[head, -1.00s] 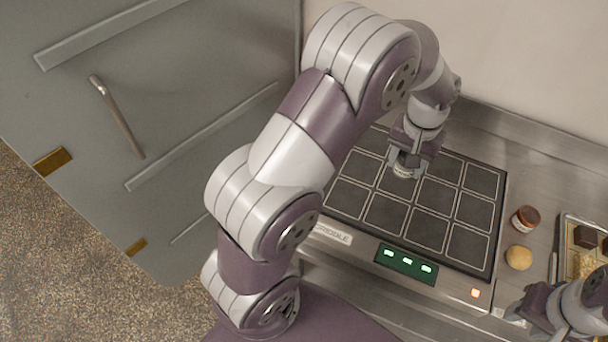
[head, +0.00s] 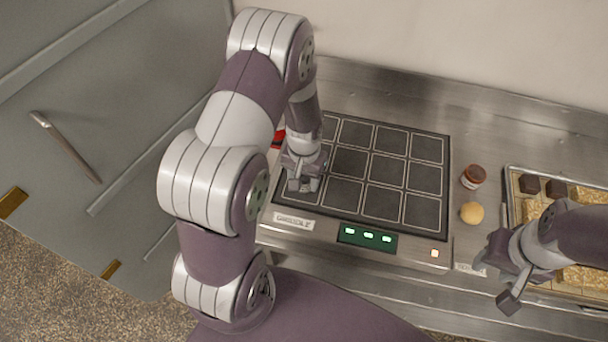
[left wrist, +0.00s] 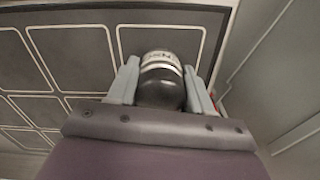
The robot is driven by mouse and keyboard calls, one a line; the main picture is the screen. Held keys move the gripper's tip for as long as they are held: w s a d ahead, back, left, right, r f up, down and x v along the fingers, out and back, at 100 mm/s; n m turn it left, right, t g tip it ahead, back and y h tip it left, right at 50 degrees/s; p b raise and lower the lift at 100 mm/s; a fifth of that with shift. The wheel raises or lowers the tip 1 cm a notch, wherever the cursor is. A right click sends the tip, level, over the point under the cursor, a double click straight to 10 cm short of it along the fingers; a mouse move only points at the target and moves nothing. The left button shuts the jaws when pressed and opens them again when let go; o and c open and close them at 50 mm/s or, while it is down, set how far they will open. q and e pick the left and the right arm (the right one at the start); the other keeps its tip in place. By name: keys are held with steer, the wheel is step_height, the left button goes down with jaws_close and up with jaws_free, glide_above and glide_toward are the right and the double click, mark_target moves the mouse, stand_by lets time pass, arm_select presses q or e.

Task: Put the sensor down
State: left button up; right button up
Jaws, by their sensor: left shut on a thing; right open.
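The sensor (left wrist: 162,78) is a short dark cylinder with a silver, lettered band. It sits between the two grey fingers of my left gripper (left wrist: 162,85) in the left wrist view. In the head view my left gripper (head: 302,184) is shut on it over the front left part of the griddle (head: 388,170); the sensor is mostly hidden there. I cannot tell whether the sensor touches the griddle surface. My right gripper (head: 505,275) is open and empty at the lower right, in front of the counter's tray.
Right of the griddle stand a small jar with a red-brown lid (head: 473,177) and a round yellow bun (head: 472,213). A tray (head: 511,190) with dark and pale baked pieces lies further right. A red object (head: 278,138) shows behind my left arm.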

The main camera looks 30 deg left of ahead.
arm_select(q)
steer(key=shift+s+a+f, duration=0.1)
steer(key=o, duration=1)
steer(key=shift+o, duration=0.9)
steer(key=shift+r, duration=0.3)
step_height(320, 180, up, 11)
steer(key=shift+r+b, duration=0.15)
steer(key=shift+b, duration=0.8)
steer(key=s+d+r+m+t, duration=0.1)
steer(key=s+d, duration=0.4)
steer(key=s, duration=0.3)
steer(key=shift+s+d+r, duration=0.25)
steer(key=shift+s+r, duration=0.1)
steer(key=shift+r, duration=0.05)
